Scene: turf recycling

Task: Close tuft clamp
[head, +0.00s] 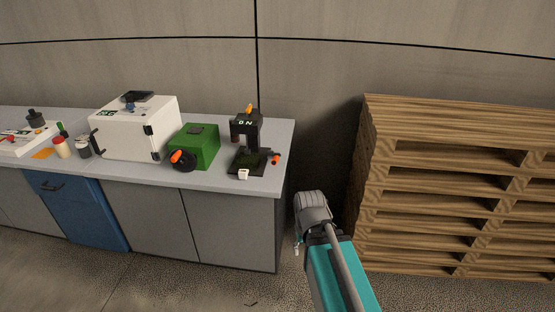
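Nothing in the head view can be picked out surely as the tuft clamp. A small black bench device (247,141) with a lit green readout and an orange part on top stands near the right end of the counter. An orange-tipped knob (276,159) sticks out at its right side, and a small white piece sits at its front. My gripper (300,240) is low in front of the counter's right end, apart from the device. Its fingers point away or down, so whether they are open or shut is unclear.
The grey counter (220,187) also bears a green box (203,149) with an orange-handled black wheel, a white cabinet (130,137) and small jars at left. A tall stack of wooden pallets (440,200) stands right of my arm. A floor gap separates counter and pallets.

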